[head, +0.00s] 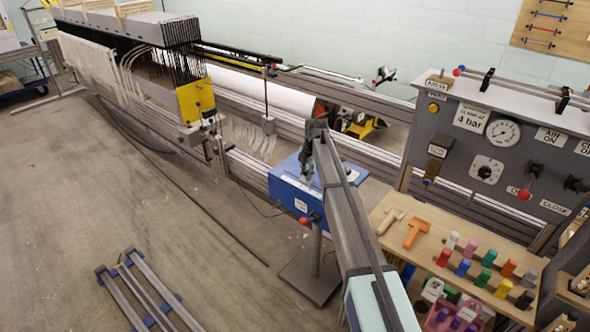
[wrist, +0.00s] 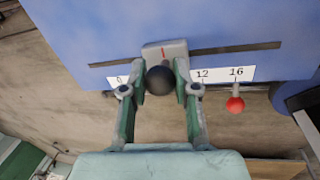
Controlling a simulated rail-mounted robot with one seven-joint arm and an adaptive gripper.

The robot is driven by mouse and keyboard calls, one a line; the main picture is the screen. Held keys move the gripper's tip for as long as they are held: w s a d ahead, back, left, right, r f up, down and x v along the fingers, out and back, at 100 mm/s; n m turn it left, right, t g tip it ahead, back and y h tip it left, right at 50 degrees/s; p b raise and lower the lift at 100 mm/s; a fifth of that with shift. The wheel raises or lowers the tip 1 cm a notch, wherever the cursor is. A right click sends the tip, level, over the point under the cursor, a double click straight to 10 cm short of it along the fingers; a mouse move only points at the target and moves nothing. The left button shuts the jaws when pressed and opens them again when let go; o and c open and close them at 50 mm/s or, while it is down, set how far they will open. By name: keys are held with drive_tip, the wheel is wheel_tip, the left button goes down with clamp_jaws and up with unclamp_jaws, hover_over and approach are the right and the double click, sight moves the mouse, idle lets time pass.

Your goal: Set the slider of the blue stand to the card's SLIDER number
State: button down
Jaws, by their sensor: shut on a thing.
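The blue stand (head: 284,190) stands beyond my arm in the head view, and its blue face (wrist: 90,35) fills the top of the wrist view. A dark slot runs across this face. The slider's grey block (wrist: 152,50) with a red mark sits in the slot. My gripper (wrist: 160,85) is shut on the slider's black round knob (wrist: 160,79), one finger on each side. The white scale (wrist: 217,74) shows 12 and 16 right of the knob. A partly hidden number is at its left, and the middle is covered. I cannot read a card with a SLIDER number.
A red ball-ended lever (wrist: 235,104) hangs below the 16. In the head view, a wooden board (head: 440,250) with coloured pegs lies right of my arm, below a grey gauge panel (head: 465,150). The loom (head: 190,100) is at the left; floor in front is mostly clear.

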drive_tip(key=s+d, duration=0.1)
drive_tip(key=d, duration=0.1)
drive_tip(key=s+d, duration=0.4)
drive_tip(key=d, duration=0.1)
drive_tip(key=shift+f+b, duration=0.1)
drive_tip(key=shift+b, duration=0.2)
drive_tip(key=c, duration=0.9)
unclamp_jaws()
drive_tip(key=shift+d, duration=0.1)
drive_tip(key=shift+o, duration=0.2)
drive_tip(key=shift+w, duration=0.1)
drive_tip(key=shift+r, duration=0.65)
wheel_tip(320, 180, up, 11)
drive_tip(key=s+d, duration=0.1)
drive_tip(key=shift+s+d+f, duration=0.2)
drive_tip(key=shift+s+d, duration=0.05)
drive_tip(key=shift+s, duration=0.1)
